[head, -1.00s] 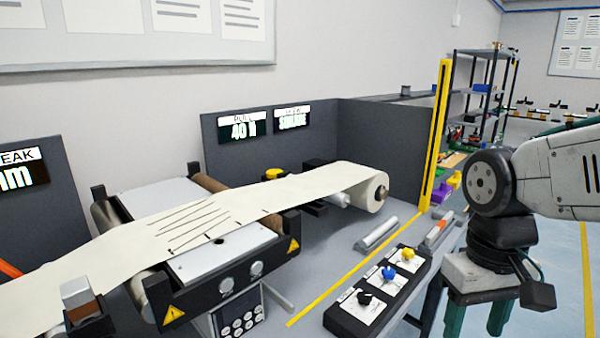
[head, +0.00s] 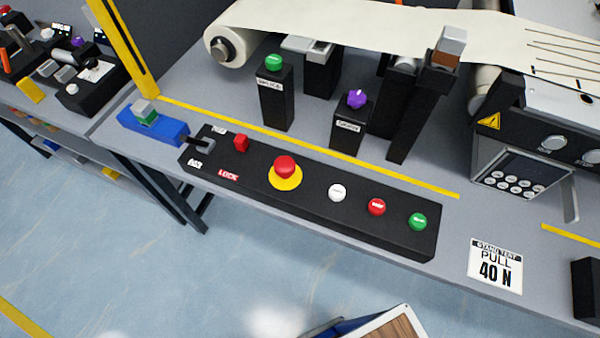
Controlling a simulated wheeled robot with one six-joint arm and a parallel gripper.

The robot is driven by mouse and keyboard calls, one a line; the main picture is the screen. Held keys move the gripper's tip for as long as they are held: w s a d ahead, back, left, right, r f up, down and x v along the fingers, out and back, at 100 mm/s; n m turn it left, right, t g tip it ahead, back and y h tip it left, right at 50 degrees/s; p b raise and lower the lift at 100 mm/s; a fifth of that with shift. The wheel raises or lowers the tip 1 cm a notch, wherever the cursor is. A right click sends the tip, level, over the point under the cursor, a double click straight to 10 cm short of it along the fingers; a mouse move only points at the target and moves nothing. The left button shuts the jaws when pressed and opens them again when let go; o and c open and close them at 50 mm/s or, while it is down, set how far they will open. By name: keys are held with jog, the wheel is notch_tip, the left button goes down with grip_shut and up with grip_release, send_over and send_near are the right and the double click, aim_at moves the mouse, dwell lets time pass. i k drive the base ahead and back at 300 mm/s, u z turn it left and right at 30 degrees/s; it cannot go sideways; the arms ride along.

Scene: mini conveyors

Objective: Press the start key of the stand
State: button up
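A long black control panel (head: 312,218) lies along the front edge of the bench. At its right end is a green round key (head: 418,221), with a red key (head: 376,207) and a white key (head: 337,192) to its left. The key labels are too small to read. No hand covers the keys. My gripper is not in view.
Behind the panel stand a post with a green knob (head: 274,63) and one with a purple knob (head: 357,99). The web roll (head: 225,45) hangs above. A wood-topped item (head: 380,322) is at the bottom. Open floor lies in front.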

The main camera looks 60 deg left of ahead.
aim_at(418, 221)
jog(key=u, duration=2.15)
